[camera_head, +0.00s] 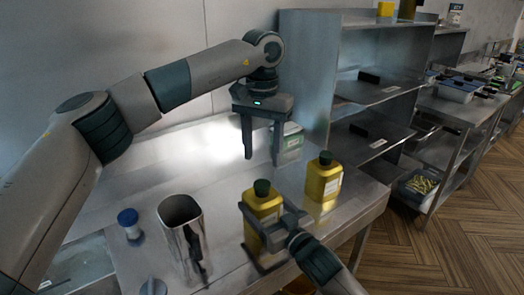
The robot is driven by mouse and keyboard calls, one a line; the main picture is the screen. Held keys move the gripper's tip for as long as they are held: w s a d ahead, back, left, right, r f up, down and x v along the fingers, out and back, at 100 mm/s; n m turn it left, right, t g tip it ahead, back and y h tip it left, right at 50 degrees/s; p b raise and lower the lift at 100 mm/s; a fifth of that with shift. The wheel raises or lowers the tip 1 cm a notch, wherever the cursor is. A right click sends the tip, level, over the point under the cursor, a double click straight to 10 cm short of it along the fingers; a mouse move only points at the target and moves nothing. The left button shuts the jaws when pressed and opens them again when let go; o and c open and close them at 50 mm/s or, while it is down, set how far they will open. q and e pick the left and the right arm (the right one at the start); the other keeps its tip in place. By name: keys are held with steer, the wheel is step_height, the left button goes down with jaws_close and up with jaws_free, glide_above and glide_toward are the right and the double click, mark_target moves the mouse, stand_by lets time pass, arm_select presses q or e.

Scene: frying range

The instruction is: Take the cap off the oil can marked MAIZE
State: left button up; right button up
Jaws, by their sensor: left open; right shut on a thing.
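Two yellow oil cans with dark green caps stand on the steel table. The nearer can (262,203) is upright with its dark cap (262,187) on. My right gripper (257,230) comes from the lower right and is shut around this can's body. The other can (323,182) stands apart to the right and farther back, also capped. No label is legible, so I cannot tell which is marked MAIZE. My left gripper (262,160) is open and empty, fingers pointing down, above and behind the held can.
A steel pitcher (181,222) and a blue-capped container (130,222) stand at the left on the table (180,155). A steel shelf unit (310,75) rises at the back right. The table's back left is clear.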

mark_target(262, 183)
arm_select(q)
steer(key=shift+m, duration=0.7)
steer(key=shift+f, duration=0.1)
steer(key=shift+f, duration=3.9)
steer(key=c, duration=1.1)
